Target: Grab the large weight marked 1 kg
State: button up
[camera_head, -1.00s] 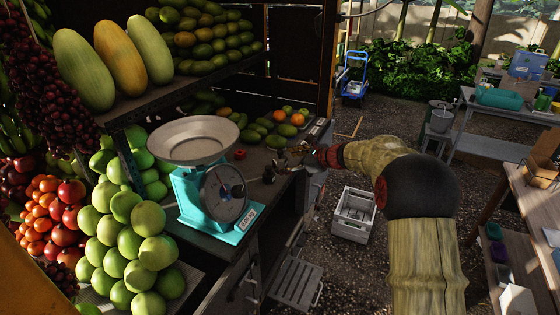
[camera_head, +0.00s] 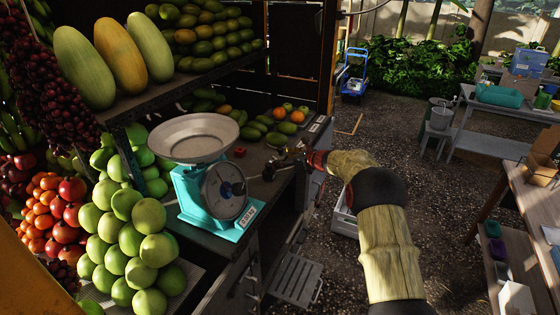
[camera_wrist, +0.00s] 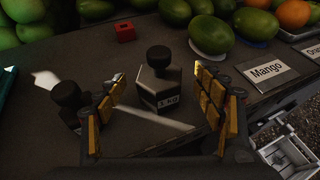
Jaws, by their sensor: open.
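In the head view my gripper (camera_head: 290,160) is over the counter to the right of the scale, and the large weight cannot be made out clearly there. A second, smaller-looking dark weight (camera_wrist: 68,100) stands just left of my left finger.
A teal scale (camera_head: 215,195) with a metal pan stands left of my gripper. A small red block (camera_wrist: 125,31) and mangoes (camera_wrist: 211,34) lie behind the weight. A Mango sign (camera_wrist: 267,71) is to the right. A crate (camera_wrist: 285,155) stands below the counter's right edge.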

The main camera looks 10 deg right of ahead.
jog(key=shift+w, duration=0.15)
jog(key=shift+c, duration=0.9)
jog(key=shift+a, duration=0.1)
grip_shut()
jog(key=shift+w+r, duration=0.1)
jog(key=shift+r, duration=0.2)
